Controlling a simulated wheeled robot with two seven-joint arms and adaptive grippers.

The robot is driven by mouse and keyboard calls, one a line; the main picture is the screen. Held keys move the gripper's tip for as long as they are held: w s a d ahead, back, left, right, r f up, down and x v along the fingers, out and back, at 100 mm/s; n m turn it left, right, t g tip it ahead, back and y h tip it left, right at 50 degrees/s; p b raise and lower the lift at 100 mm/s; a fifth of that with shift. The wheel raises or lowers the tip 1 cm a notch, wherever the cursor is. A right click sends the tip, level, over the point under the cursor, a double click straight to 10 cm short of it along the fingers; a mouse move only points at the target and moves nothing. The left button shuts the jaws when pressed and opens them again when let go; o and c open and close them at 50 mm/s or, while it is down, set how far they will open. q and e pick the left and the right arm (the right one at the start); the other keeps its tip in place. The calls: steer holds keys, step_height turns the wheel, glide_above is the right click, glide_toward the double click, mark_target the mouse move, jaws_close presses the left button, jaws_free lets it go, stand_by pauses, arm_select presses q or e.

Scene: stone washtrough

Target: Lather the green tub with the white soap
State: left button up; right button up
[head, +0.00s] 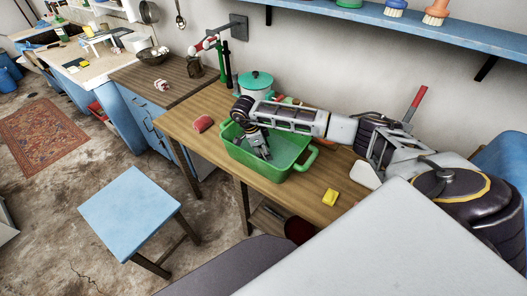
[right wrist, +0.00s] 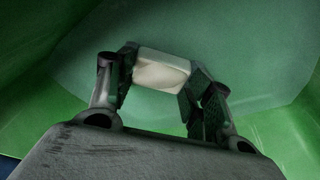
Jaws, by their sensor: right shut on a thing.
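The green tub (head: 285,170) stands on the wooden table, with handles at its ends. My right arm reaches over it from the right, and my right gripper (head: 262,150) points down inside the tub. In the right wrist view my right gripper (right wrist: 160,85) is shut on the white soap (right wrist: 161,72), a pale block between its fingertips. The tub's green floor and walls (right wrist: 285,125) surround it there. I cannot tell whether the soap touches the tub floor. In the head view the soap is hidden by the gripper and tub. My left gripper is not in view.
On the wooden table (head: 207,105), a red object (head: 203,123) lies left of the tub, a yellow block (head: 330,197) right of it, and a teal lidded pot (head: 256,84) behind. A blue stool (head: 130,210) stands in front. A blue shelf (head: 430,24) with brushes hangs above.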

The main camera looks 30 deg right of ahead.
stand_by(0.5)
steer(key=shift+w+a+b, duration=0.3)
steer(key=shift+w+b, duration=0.2)
steer(key=shift+w, duration=0.2)
steer(key=shift+w+a+b, duration=0.3)
steer(key=shift+w+b, duration=0.15)
steer(key=shift+w, duration=0.25)
steer(key=shift+s+d, duration=0.1)
steer(key=shift+s+d+r+p, duration=0.1)
steer(key=shift+s+d+p, duration=0.1)
steer(key=shift+s+p, duration=0.2)
steer(key=shift+s+d+p, duration=0.15)
steer(key=shift+s+p, duration=0.15)
steer(key=shift+s, duration=0.2)
steer(key=shift+s+d+p, duration=0.25)
steer(key=shift+s, duration=0.35)
steer(key=shift+s+d+p, duration=0.25)
steer(key=shift+s+p, duration=0.05)
steer(key=shift+s, duration=0.3)
steer(key=shift+s+d+p, duration=0.25)
steer(key=shift+s, duration=0.35)
steer(key=shift+w+a, duration=0.1)
